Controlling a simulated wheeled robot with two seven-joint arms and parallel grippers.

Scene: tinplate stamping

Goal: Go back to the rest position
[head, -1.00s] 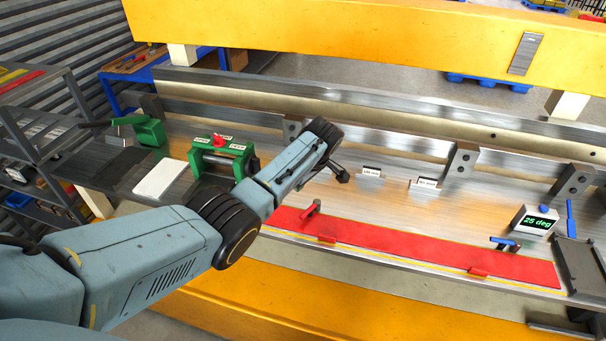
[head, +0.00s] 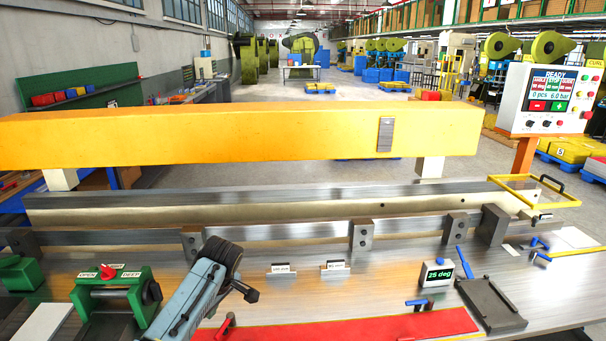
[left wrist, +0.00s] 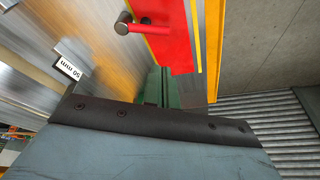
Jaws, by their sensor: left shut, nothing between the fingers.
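My left gripper (head: 248,291) shows in the head view at the end of my blue-grey left arm (head: 195,290), low over the metal bench. It is shut and holds nothing. It is between the green roller unit with a red knob (head: 107,272) on its left and the small label cards (head: 283,268) on its right. The left wrist view shows my blue-grey arm housing with a dark edge, a red strip with a handle (left wrist: 170,25) and a "50 mm" card (left wrist: 69,68). My right gripper is not in view.
A red strip (head: 350,329) lies along the bench front. A display reading 25 deg (head: 437,274) and a dark plate (head: 491,304) are at the right. A yellow beam (head: 230,132) spans the back, and a control panel (head: 548,98) stands far right.

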